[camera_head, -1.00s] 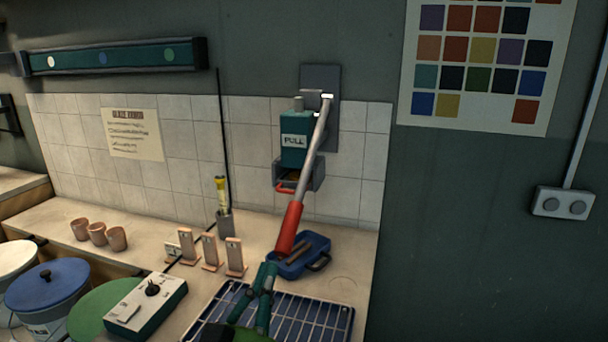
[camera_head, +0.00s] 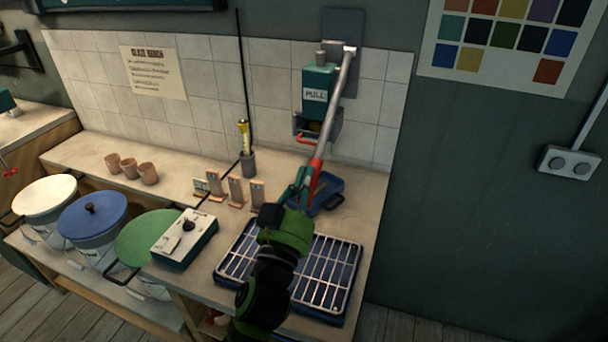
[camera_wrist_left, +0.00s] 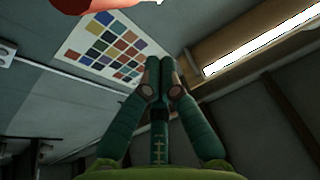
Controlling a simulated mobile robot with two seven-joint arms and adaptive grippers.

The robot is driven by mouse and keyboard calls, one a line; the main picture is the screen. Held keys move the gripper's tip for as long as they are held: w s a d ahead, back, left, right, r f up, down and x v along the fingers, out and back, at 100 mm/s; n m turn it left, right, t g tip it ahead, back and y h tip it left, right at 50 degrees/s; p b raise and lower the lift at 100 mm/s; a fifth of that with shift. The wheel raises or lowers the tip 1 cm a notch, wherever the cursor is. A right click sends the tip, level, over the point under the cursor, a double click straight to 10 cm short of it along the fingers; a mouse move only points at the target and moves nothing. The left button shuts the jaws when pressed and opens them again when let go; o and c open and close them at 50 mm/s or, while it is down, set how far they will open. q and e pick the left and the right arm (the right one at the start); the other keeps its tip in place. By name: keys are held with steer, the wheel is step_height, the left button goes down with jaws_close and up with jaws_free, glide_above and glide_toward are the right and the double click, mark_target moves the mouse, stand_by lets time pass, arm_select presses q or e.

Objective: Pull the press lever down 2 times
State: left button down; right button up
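The press lever (camera_head: 331,115) is a grey bar that runs from a pivot on the wall plate down and toward me to a red grip (camera_head: 316,165). It hangs in front of the teal press box (camera_head: 314,93) marked PULL. A red piece, likely the grip (camera_wrist_left: 100,4), shows at that view's top edge, apart from the fingertips. My right gripper is not in view.
A blue tray (camera_head: 328,194) lies below the lever, and a wire rack (camera_head: 328,275) is under my left arm. A control box (camera_head: 185,240), several lidded buckets and small clay cups (camera_head: 148,173) stand to the left.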

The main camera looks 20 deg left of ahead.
arm_select(q)
steer(key=shift+w+a+f+b, duration=0.15)
steer(key=shift+w+f, duration=0.35)
steer(key=shift+f, duration=0.35)
steer(key=shift+w+a+f+b, duration=0.15)
steer(key=shift+w+f, duration=0.35)
steer(key=shift+f, duration=0.35)
steer(key=shift+f, duration=0.1)
steer(key=f+b, duration=0.1)
steer(key=w+f+b, duration=0.1)
steer(key=f+b, duration=0.1)
steer(key=w+f+b, duration=0.1)
steer(key=shift+f+b, duration=0.25)
steer(key=shift+b, duration=0.05)
steer(key=shift+w, duration=0.2)
steer(key=shift+r, duration=0.15)
